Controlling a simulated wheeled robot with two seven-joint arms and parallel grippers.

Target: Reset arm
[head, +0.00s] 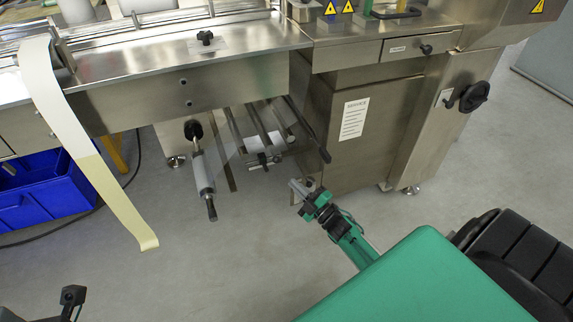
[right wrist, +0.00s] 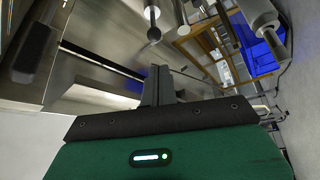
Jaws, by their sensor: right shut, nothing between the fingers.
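My right gripper (head: 303,190) is in the middle of the head view, on the green and black arm that comes in from the lower right. It is shut and empty, over the floor in front of the steel machine (head: 340,130). In the right wrist view its fingers (right wrist: 158,85) stand together with nothing between them. A grey roller with a dark tip (head: 202,170) sticks out of the machine to its left, apart from it. My left gripper (head: 72,297) shows only in part at the lower left; its jaws cannot be made out.
Several thin metal bars (head: 270,130) jut from under the machine, close above my right gripper. A pale film strip (head: 90,160) hangs at the left. A blue crate (head: 40,190) stands on the floor behind it. The floor (head: 230,265) in the lower middle is clear.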

